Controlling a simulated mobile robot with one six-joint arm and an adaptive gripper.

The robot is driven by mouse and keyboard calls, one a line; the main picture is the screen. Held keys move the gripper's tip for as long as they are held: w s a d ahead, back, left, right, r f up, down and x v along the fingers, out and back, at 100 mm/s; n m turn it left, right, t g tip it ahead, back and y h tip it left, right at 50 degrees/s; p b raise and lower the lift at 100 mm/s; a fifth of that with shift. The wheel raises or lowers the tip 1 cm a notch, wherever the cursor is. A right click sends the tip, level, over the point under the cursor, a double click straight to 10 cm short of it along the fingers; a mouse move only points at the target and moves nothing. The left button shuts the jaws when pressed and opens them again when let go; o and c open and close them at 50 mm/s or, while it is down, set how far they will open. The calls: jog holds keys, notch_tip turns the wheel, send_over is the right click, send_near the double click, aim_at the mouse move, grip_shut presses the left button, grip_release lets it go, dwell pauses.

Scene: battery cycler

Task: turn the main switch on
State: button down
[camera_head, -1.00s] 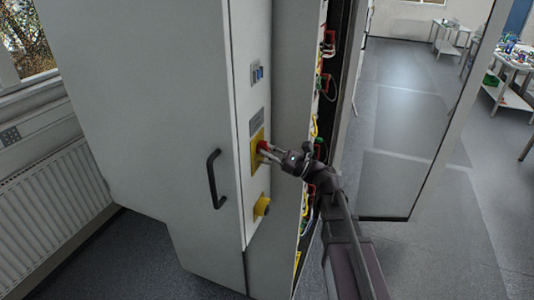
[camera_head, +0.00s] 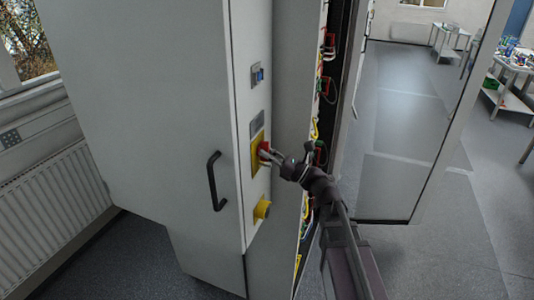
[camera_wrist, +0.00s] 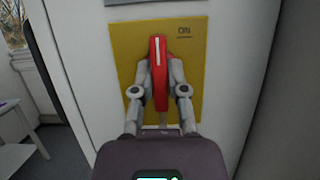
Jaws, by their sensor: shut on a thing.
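The main switch is a red handle (camera_wrist: 158,72) on a yellow plate (camera_wrist: 192,58) marked ON at its upper right. The handle stands nearly upright in the wrist view, its white line pointing up. My gripper (camera_wrist: 157,98) is shut on the red handle, one finger on each side. In the head view the red handle (camera_head: 264,149) shows on the cabinet's narrow front panel, with my gripper (camera_head: 272,154) reaching it from the right. The yellow plate (camera_head: 256,160) is partly hidden behind the handle.
A black door handle (camera_head: 214,180) is to the left. Cables and connectors (camera_head: 325,85) line the open cabinet side at right, beside a glass door (camera_head: 410,120).

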jog(key=c, duration=0.7)
grip_release()
jog(key=shift+o, duration=0.2)
jog(key=shift+n, duration=0.6)
